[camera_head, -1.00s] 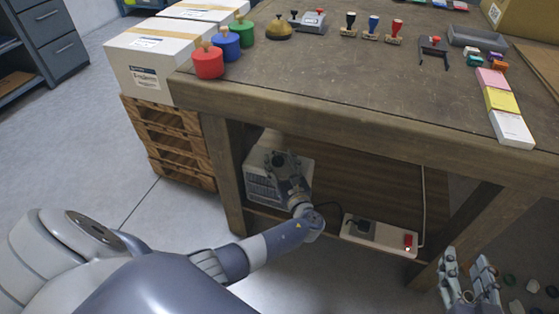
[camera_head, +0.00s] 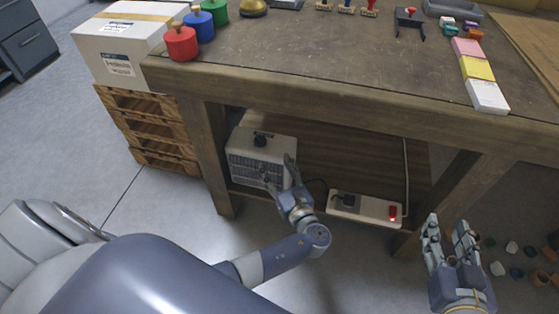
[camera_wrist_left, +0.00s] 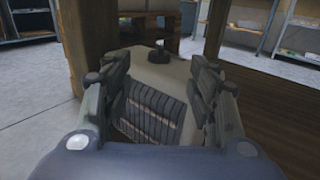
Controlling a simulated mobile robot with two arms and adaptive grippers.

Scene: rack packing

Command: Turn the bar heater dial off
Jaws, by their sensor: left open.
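The bar heater (camera_head: 240,168) is a pale box with a dark front grille, standing on the low shelf under the workbench. Its black dial (camera_head: 260,140) is on the top face, in plain sight. My left gripper (camera_head: 277,171) is open and empty, in front of the heater's grille at its right side and apart from the dial. In the left wrist view the dial (camera_wrist_left: 159,52) shows beyond the open fingers, with the grille (camera_wrist_left: 150,110) between them. My right gripper (camera_head: 448,222) is open and empty, right of the bench's front leg.
A white power strip (camera_head: 365,207) with a black plug and a lit red switch (camera_head: 393,212) is right of the heater. The workbench edge (camera_head: 330,93) overhangs the shelf. A wooden bench leg (camera_head: 208,160) is close on the heater's left.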

